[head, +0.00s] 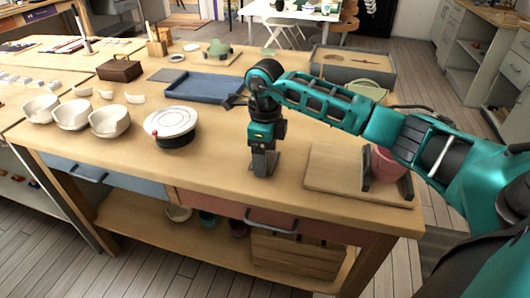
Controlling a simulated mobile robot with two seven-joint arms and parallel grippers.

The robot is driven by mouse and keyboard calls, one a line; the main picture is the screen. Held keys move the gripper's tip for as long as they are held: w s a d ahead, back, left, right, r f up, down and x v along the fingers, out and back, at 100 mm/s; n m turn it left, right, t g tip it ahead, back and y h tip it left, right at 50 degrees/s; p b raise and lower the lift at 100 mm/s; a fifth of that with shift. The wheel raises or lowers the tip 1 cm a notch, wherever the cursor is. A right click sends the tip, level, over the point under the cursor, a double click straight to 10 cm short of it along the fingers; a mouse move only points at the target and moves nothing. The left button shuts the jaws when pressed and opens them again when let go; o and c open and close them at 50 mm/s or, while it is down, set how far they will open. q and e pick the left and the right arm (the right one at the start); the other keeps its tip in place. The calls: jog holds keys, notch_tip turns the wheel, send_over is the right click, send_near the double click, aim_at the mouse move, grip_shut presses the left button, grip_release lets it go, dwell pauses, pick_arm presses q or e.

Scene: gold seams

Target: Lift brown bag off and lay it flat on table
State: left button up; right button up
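My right arm comes in from the right and its gripper (264,168) points down at the table (225,170), close to its front edge. A small dark grey-brown shape shows at the fingertips. I cannot tell whether it is the brown bag or only the fingers, nor whether the fingers are open or shut. No other thing in view is clearly a brown bag. My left gripper is not in view.
A wooden board (330,172) and a pink pot (388,172) stand to the right of the gripper. A round white-topped stand (170,122), white bowls (73,113) and a blue tray (203,88) lie left and behind. A brown box (119,69) stands farther back.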

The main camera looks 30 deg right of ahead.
jog(key=o, duration=1.1)
jog(key=shift+o, duration=0.2)
jog(key=shift+r, duration=0.1)
jog(key=shift+r+p, duration=3.05)
jog(key=shift+r, duration=0.95)
jog(key=shift+f, duration=0.1)
